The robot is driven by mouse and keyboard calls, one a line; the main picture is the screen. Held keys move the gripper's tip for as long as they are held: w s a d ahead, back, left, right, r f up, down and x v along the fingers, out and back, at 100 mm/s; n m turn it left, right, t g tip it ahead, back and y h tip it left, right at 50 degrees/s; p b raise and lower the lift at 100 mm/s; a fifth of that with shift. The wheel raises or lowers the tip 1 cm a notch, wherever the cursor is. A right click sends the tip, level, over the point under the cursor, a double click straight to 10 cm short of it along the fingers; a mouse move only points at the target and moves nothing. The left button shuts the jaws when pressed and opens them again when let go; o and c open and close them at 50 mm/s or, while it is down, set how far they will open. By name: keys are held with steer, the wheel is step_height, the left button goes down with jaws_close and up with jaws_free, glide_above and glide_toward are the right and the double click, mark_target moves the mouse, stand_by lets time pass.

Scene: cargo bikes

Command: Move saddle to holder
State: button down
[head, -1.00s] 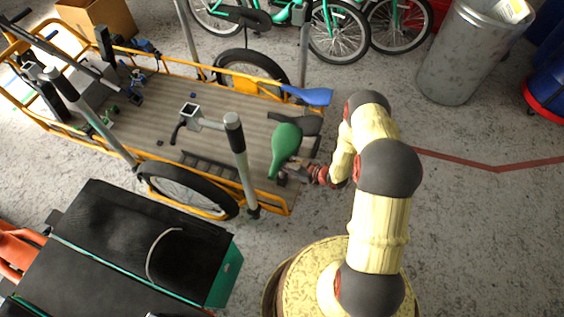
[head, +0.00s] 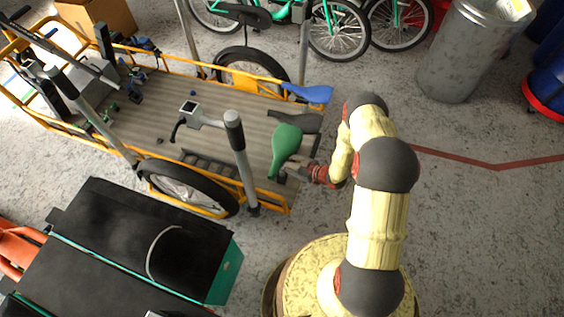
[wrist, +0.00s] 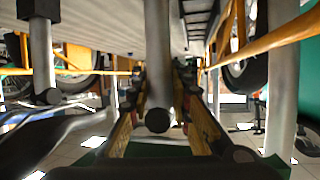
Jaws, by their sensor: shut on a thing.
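The green saddle (head: 285,148) is above the right end of the cargo bike's bed in the head view, with its long side running up and down the picture. My gripper (head: 294,171) reaches in from the right at its underside and is shut on it. The exact grip point is hidden in the head view. In the wrist view, green (wrist: 180,162) shows along the bottom edge, below my gripper's fingers (wrist: 160,125). A grey post with a dark round end (wrist: 157,120) shows between the fingers. I cannot tell which part is the holder.
A blue saddle (head: 308,94) and a dark saddle (head: 300,122) are just beyond the green one. A black-capped grey post (head: 241,155) stands left of it. The yellow-railed cargo bed (head: 150,110) lies left. Black boxes (head: 120,225) fill the lower left. Floor is clear at right.

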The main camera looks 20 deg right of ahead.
steer(key=shift+f, duration=1)
stand_by(0.3)
steer(key=c, duration=1.6)
jaws_free()
steer(key=shift+c, duration=0.2)
steer(key=shift+o, duration=0.5)
steer(key=shift+f, duration=0.1)
steer(key=v, duration=1.2)
